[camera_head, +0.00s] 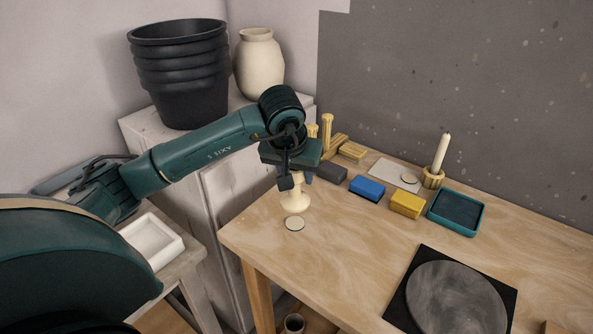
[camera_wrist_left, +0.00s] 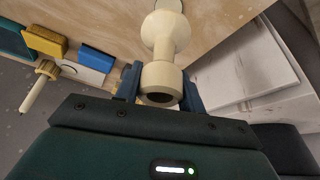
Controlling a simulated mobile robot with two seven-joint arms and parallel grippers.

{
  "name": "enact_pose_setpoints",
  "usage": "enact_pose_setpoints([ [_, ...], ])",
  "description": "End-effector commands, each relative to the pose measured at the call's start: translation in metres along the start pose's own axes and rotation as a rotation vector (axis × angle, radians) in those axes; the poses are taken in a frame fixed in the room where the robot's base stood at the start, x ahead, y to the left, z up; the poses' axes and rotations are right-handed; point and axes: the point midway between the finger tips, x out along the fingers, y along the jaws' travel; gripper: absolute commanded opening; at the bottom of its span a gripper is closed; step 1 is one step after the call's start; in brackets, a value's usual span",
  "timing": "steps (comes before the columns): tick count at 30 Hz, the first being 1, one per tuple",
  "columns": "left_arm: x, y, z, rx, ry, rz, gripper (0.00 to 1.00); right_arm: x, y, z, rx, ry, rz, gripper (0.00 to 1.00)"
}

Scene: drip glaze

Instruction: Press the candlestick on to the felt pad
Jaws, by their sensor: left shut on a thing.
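The cream candlestick (camera_head: 296,201) is upright, with its flared base down, above the left end of the wooden table. My left gripper (camera_head: 297,180) is shut on its upper part. In the left wrist view, the blue fingers (camera_wrist_left: 161,84) sit on both sides of the candlestick's hollow socket end (camera_wrist_left: 163,45). The felt pad (camera_head: 294,223), a small pale green disc, lies on the table just in front of the candlestick's base in the head view. The base looks apart from the pad; its exact height is hard to tell. My right gripper is not in view.
A blue block (camera_head: 367,188), a yellow block (camera_head: 407,204) and a teal tray (camera_head: 455,211) stand to the right. Behind them, a candle (camera_head: 441,152) stands in a ridged holder beside a pale sheet (camera_head: 388,168) with another disc. A round dark slab (camera_head: 455,300) lies front right.

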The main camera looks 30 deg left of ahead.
Motion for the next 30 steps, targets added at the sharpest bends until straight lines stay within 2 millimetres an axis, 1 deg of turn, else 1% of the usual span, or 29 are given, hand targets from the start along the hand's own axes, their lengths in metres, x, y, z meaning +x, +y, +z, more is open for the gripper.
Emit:
enact_pose_setpoints([
  [8, 0.000, -0.001, -0.001, -0.002, 0.004, -0.002, 0.10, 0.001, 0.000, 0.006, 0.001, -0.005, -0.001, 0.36],
  [11, 0.005, 0.000, 0.002, -0.002, 0.002, -0.001, 0.10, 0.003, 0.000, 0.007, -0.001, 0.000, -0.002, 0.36],
  [15, 0.013, 0.000, 0.005, -0.001, 0.001, -0.001, 0.10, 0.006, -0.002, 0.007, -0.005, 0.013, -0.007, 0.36],
  [21, 0.028, 0.000, 0.011, -0.002, 0.002, 0.000, 0.10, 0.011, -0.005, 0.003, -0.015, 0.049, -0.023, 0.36],
  [30, 0.050, -0.001, 0.020, -0.003, 0.002, -0.001, 0.10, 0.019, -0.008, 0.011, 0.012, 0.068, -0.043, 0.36],
])
